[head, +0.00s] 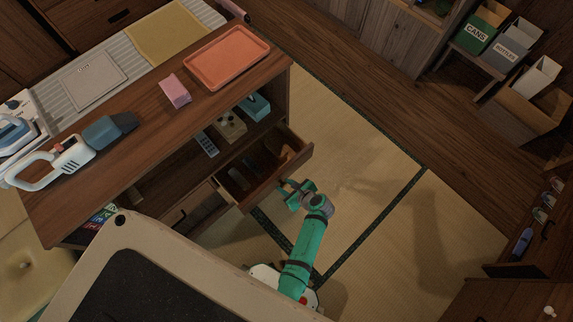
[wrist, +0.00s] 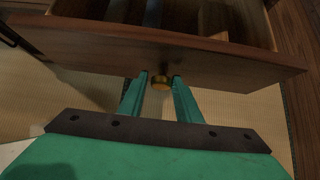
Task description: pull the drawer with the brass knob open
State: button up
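The drawer (head: 262,180) stands pulled out from the wooden cabinet, and its inside with a few items shows in the head view. Its wooden front (wrist: 90,50) spans the wrist view. The brass knob (wrist: 160,83) sits in the middle of that front. My gripper (head: 287,188) is at the drawer front in the head view. In the wrist view, my green fingers (wrist: 160,78) stand on either side of the knob. A narrow gap shows between each finger and the knob. In the head view the knob is too small or hidden to make out.
The cabinet top (head: 145,130) holds an orange tray (head: 228,57), a pink block (head: 175,90) and a handheld vacuum (head: 60,160). A shelf above the drawer holds a remote (head: 208,145) and boxes. The tatami floor (head: 350,150) right of the drawer is clear. Labelled bins (head: 478,30) stand far right.

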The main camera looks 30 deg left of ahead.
jog(key=shift+o, duration=1)
jog(key=shift+d+r, duration=0.1)
jog(key=shift+d, duration=0.1)
jog(key=v, duration=1)
jog(key=shift+r, duration=0.2)
jog(key=shift+s, duration=0.1)
